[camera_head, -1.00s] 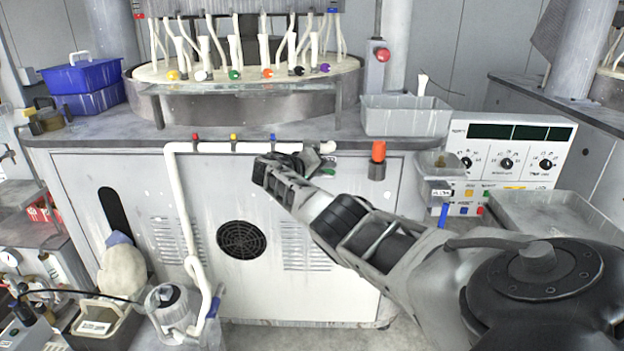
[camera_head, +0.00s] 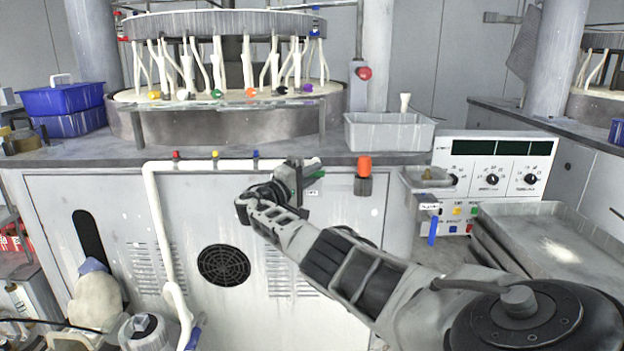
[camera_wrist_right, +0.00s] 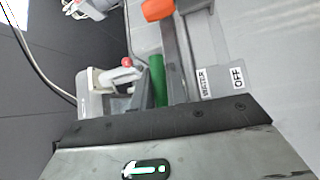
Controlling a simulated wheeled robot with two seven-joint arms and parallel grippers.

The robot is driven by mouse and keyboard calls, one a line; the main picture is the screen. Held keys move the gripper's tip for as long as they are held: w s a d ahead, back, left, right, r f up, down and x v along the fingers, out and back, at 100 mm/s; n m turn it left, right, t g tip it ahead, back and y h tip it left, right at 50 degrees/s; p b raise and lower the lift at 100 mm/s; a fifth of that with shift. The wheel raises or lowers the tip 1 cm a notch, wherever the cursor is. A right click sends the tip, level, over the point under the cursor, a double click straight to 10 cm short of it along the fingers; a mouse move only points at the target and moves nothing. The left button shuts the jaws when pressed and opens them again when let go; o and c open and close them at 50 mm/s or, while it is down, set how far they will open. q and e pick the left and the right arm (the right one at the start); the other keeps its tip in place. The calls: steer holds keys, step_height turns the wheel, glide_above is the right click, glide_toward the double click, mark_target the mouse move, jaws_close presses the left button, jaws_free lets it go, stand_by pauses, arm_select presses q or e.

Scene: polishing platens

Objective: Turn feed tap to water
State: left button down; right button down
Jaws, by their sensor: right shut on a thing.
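The feed tap sits at the right end of the white pipe (camera_head: 205,167) on the cabinet front, mostly hidden by my right gripper (camera_head: 295,178) in the head view. In the right wrist view a green handle (camera_wrist_right: 157,80) shows at my right gripper's jaws (camera_wrist_right: 160,95), which are shut on it. A label beside it reads WATER (camera_wrist_right: 204,82) and OFF (camera_wrist_right: 238,78). The handle's exact angle relative to the label is hard to tell. My left gripper is not in view.
An orange-topped cylinder (camera_head: 364,168) is on the cabinet edge just right of the tap. A grey bin (camera_head: 390,133) stands on the worktop above. A control panel (camera_head: 497,172) and a grey tray (camera_head: 545,215) are to the right. The polishing machine (camera_head: 225,125) stands behind.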

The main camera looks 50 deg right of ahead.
steer(key=shift+s+d, duration=0.1)
stand_by(0.3)
steer(key=c, duration=1.4)
jaws_free()
steer(key=shift+a, duration=0.4)
steer(key=shift+w+a+f, duration=0.35)
steer(key=shift+a+f, duration=0.05)
steer(key=shift+a, duration=2.1)
steer(key=shift+w+a+f, duration=0.35)
steer(key=shift+a, duration=2.1)
steer(key=shift+w+a+f, duration=0.35)
steer(key=shift+a+f, duration=0.05)
steer(key=shift+a, duration=2.1)
